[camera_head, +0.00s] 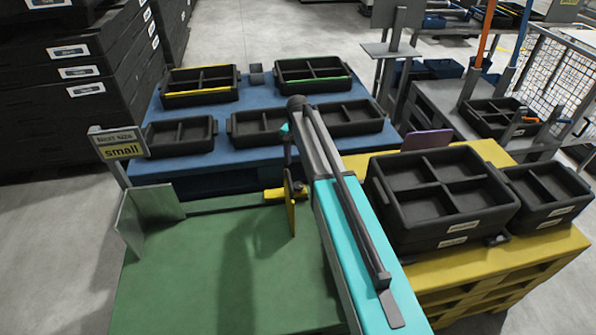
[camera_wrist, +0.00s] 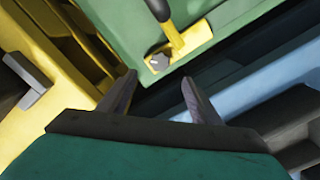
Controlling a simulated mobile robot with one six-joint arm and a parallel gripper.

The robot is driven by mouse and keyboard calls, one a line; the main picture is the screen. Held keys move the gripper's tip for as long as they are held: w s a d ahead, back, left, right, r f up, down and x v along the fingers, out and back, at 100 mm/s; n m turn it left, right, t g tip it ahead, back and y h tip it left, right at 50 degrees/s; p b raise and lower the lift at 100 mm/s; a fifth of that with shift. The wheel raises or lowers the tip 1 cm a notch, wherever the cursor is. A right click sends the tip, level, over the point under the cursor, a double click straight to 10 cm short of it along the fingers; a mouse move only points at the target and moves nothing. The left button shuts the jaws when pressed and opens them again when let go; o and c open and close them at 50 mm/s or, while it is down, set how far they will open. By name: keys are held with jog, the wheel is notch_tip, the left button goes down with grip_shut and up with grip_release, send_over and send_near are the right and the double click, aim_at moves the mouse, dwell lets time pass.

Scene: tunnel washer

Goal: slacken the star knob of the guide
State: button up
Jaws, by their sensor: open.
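The guide (camera_head: 291,208) is a yellow upright plate with a yellow foot at the back right edge of the green table; its yellow foot also shows in the wrist view (camera_wrist: 197,37). The small grey star knob (camera_wrist: 158,61) sits on the end of that foot in the wrist view. My gripper (camera_wrist: 159,77) is open and empty. Its two fingertips point toward the knob, which appears between and just beyond them, with no contact visible. In the head view my arm hides part of the area around the guide.
The green table (camera_head: 190,270) is mostly bare, with an upright grey plate (camera_head: 135,222) at its left. Black trays (camera_head: 262,128) stand on the blue table behind. Black compartment bins (camera_head: 440,215) stand on a yellow stand at the right. A sign reading "small" (camera_head: 120,150) stands at the left.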

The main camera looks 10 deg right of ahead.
notch_tip(320, 180, up, 3)
jog(key=shift+f, duration=0.1)
dwell(0.5)
